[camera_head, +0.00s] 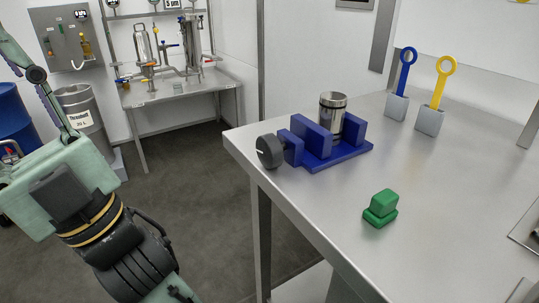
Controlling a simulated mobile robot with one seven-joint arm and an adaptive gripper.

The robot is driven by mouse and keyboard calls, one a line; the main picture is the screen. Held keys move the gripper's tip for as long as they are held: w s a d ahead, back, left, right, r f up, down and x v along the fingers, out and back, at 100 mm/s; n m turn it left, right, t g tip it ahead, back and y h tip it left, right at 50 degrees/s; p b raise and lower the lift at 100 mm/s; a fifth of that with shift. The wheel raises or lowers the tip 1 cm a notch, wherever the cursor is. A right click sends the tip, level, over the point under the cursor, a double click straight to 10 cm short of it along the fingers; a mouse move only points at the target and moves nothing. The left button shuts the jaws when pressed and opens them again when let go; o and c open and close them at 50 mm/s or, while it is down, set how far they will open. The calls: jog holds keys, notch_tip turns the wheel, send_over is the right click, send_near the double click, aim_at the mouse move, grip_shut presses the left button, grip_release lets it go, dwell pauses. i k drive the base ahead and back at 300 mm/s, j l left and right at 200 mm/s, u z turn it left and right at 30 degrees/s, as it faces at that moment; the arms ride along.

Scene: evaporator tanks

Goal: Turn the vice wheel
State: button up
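The blue vice (335,157) sits on the steel table near its left edge. Its dark round wheel (269,152) faces left and shows a short white mark. A shiny metal cylinder (332,108) stands upright between the two blue jaws; whether both jaws touch it, I cannot tell. My gripper (62,185) is at the far left, well apart from the wheel and pointing away from it. Its pale green body and a jointed finger show, but the fingertips are cut off by the picture edge.
A green block (381,207) sits on the table in front of the vice. Blue (403,72) and yellow (440,82) ring-topped tools stand in grey holders behind. A metal bin (83,115), blue barrel (12,120) and rear bench (180,88) stand left. The floor between is clear.

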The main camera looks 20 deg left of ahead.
aim_at(270, 150)
jog(key=k+l+u, duration=0.15)
jog(key=k+u, duration=0.2)
jog(key=k, duration=0.3)
jog(key=u, duration=1.25)
